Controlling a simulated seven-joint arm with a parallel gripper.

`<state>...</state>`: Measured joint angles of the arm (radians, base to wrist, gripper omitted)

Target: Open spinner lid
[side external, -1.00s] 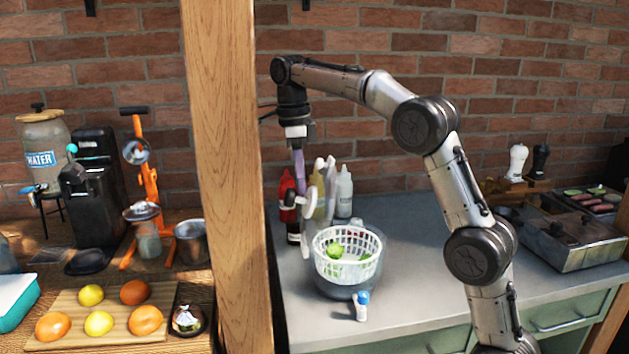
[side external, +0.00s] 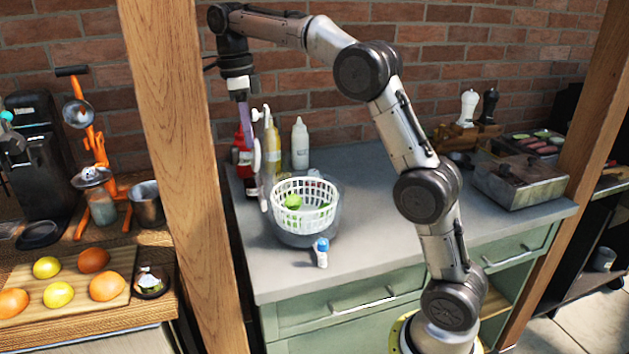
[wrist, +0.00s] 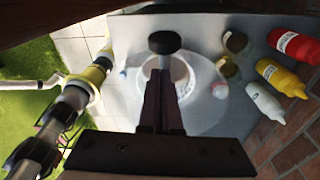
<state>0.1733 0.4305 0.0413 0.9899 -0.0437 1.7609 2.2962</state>
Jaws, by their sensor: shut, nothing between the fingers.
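The salad spinner's white basket (side external: 318,196) sits in a grey translucent bowl (side external: 300,238) on the counter. Its top looks uncovered in the side view, and green pieces (side external: 292,201) show inside. My gripper (side external: 244,97) points down with purple fingers, left of and above the basket; its fingers (wrist: 163,82) look closed together in the wrist view. White upright pieces (side external: 264,200) show below the fingers, left of the basket; I cannot tell whether they belong to the lid. A black round knob (wrist: 163,42) shows just beyond the fingertips in the wrist view, over the pale round spinner (wrist: 190,75).
Red (side external: 240,148), yellow (side external: 271,140) and white (side external: 300,143) bottles stand behind the spinner. A small blue-capped bottle (side external: 321,254) stands in front of it. A wooden post (side external: 188,150) rises at the left. The counter right of the spinner is clear.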

